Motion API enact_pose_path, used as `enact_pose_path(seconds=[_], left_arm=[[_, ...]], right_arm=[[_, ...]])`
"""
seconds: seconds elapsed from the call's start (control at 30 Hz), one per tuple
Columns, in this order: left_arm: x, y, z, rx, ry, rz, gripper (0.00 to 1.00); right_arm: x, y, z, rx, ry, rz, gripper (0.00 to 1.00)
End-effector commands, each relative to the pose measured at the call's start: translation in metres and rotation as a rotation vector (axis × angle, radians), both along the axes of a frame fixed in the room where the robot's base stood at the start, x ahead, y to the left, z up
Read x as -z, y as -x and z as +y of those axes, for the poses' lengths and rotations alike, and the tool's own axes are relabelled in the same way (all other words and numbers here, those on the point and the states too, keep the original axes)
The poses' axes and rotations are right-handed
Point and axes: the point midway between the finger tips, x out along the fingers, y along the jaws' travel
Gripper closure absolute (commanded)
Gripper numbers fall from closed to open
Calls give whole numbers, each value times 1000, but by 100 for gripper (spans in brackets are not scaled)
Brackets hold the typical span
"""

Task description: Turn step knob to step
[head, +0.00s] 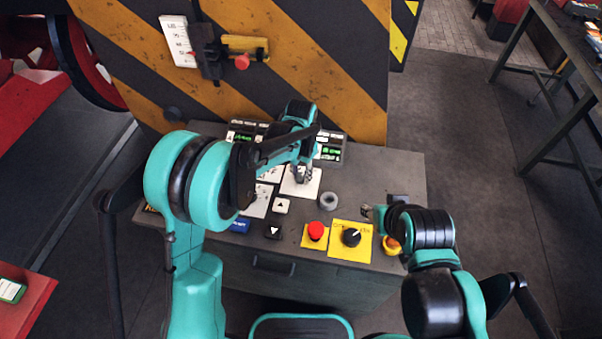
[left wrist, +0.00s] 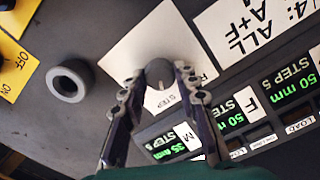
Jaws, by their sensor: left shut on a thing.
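The step knob (left wrist: 159,74) is a small dark grey knob on a white plate (left wrist: 128,58). In the left wrist view, the plate's word STEP shows just below the knob, and a pale mark on the knob lies on that side. My left gripper (left wrist: 158,82) is shut on the knob, one finger on each side. In the head view my left gripper (head: 303,174) reaches down to the white plate (head: 300,188), and its fingers mostly hide the knob. My right gripper (head: 370,212) is by the console's right side, apart from the knob; its jaw opening is unclear.
A grey ring (head: 328,201) stands right of the plate. A red button (head: 316,231), a black rotary switch (head: 351,237) on yellow and an orange button (head: 391,245) are nearer. Green displays (head: 330,152) line the console's back. A striped wall (head: 335,50) rises behind.

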Motion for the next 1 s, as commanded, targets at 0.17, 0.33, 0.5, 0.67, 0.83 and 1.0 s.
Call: enact_pose_path(seconds=[0.17,0.33,0.5,0.67,0.83,1.0], left_arm=[[0,0,0,14,0,0,99],[0,0,0,14,0,0,99],[0,0,0,13,0,0,57],[0,0,0,12,0,0,49],[-1,0,0,12,0,0,49],[-16,0,0,12,0,0,49]], right_arm=[[0,0,0,0,0,0,60],[0,0,0,0,0,0,60],[0,0,0,0,0,0,60],[0,0,0,0,0,0,60],[0,0,0,0,0,0,60],[0,0,0,0,0,0,60]])
